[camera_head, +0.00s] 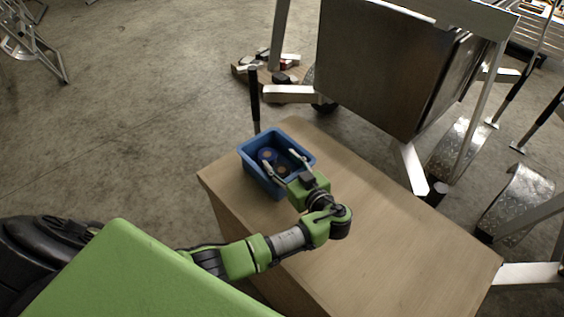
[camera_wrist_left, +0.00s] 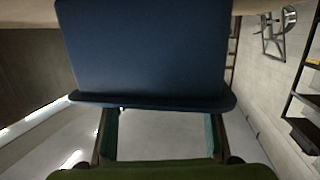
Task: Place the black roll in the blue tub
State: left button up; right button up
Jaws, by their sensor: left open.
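The blue tub (camera_head: 249,167) stands on the far left corner of the wooden table. Inside it lie a dark roll (camera_head: 283,170), which looks like the black roll, and a blue roll (camera_head: 266,154) with a brown core. My left gripper (camera_head: 279,158) is open, its fingers spread over the tub and empty. Its body partly hides the tub's near right side. In the left wrist view, the tub's wall and rim (camera_wrist_left: 150,102) fill the upper middle, with the open left gripper (camera_wrist_left: 160,130) below. My right gripper is not in view.
The wooden table top (camera_head: 390,230) is bare to the right of the tub. A metal trailer (camera_head: 375,65) stands close behind the table. A black-handled upright post (camera_head: 254,100) rises just behind the tub. Several small items (camera_head: 270,65) lie farther back.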

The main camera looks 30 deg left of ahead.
pick_arm(q)
jog(key=shift+s+d+f, duration=0.15)
jog(key=shift+f, duration=0.45)
jog(key=shift+r, duration=0.15)
jog(key=shift+d+r+p, duration=0.1)
jog(key=shift+r+p, duration=0.55)
jog(key=shift+p, duration=0.45)
jog(key=shift+s+d+f+b, duration=0.15)
jog(key=shift+d+b, duration=0.15)
jog(key=shift+d, duration=0.15)
jog(key=shift+s+d+f+b, duration=0.15)
jog(key=shift+d+b, duration=0.15)
jog(key=shift+d, duration=0.15)
jog(key=r+b+v, duration=0.1)
jog(key=v, duration=0.8)
jog(key=shift+s+d+b, duration=0.15)
jog(key=shift+s+b, duration=0.05)
jog(key=shift+b, duration=0.1)
jog(key=shift+r, duration=0.1)
